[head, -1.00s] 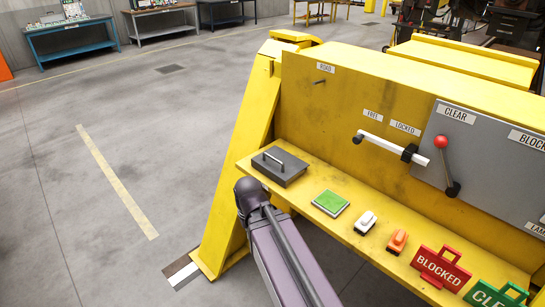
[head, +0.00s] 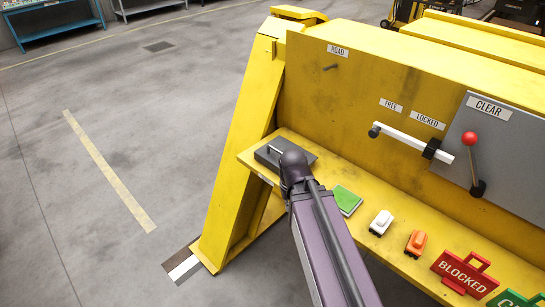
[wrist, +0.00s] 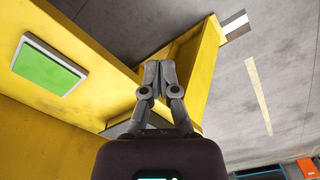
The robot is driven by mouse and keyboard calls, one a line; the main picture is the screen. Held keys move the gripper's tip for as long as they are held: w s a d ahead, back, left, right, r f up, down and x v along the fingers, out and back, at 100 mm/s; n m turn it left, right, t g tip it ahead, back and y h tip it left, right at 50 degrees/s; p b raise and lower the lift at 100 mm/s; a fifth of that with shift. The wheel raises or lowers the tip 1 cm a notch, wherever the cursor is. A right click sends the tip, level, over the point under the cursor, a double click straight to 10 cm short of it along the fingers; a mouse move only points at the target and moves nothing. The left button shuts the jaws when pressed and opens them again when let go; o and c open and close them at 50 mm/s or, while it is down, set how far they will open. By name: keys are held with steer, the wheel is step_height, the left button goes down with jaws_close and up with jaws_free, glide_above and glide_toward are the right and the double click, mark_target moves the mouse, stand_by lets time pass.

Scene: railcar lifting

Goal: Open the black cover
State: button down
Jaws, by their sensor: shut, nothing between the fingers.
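The black cover (head: 265,154) is a flat dark grey box lid with a bar handle (head: 268,147), lying on the left end of the yellow shelf. It looks closed. My arm's end covers its right part in the head view. In the wrist view my gripper (wrist: 160,66) is shut with nothing between its fingers, and it points over the yellow shelf edge. A dark patch beside the finger bases may be the cover; I cannot tell. In the head view my fingers are hidden, so contact with the cover cannot be seen.
On the shelf (head: 240,158), right of the cover, are a green pad (head: 346,199), a white toy-like car (head: 381,222), an orange one (head: 417,243) and a red BLOCKED sign (head: 465,272). A white lever (head: 405,137) and red-knobbed lever (head: 472,160) are on the panel. Left floor is clear.

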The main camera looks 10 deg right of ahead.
steer(key=shift+d, duration=0.2)
steer(key=w+d+f+n+t+h+b, duration=0.1)
steer(key=w+d+f+n+h+b, duration=0.45)
steer(key=b, duration=0.45)
steer(key=w+a+f+n+t+h+b, duration=0.1)
steer(key=w+a+n+t+h+b, duration=0.1)
steer(key=w+n+b, duration=0.2)
steer(key=w+a+f+n+t+h+b, duration=0.1)
steer(key=w+a+n+t+h+b, duration=0.1)
steer(key=w+n+h+b, duration=0.1)
steer(key=w+a+f+n+t+h+b, duration=0.2)
steer(key=w+n+h+b, duration=0.1)
steer(key=w+n+b, duration=0.3)
steer(key=shift+w+a+h+b, duration=0.15)
steer(key=shift+w+h+b, duration=0.1)
steer(key=shift+w+b, duration=0.45)
steer(key=w+a+r+n+t+h+b, duration=0.2)
steer(key=w+a+n+t+b, duration=0.2)
steer(key=a+n+b, duration=0.1)
steer(key=shift+a+n+t+h, duration=0.3)
steer(key=shift+a+n, duration=0.45)
steer(key=shift+a, duration=0.45)
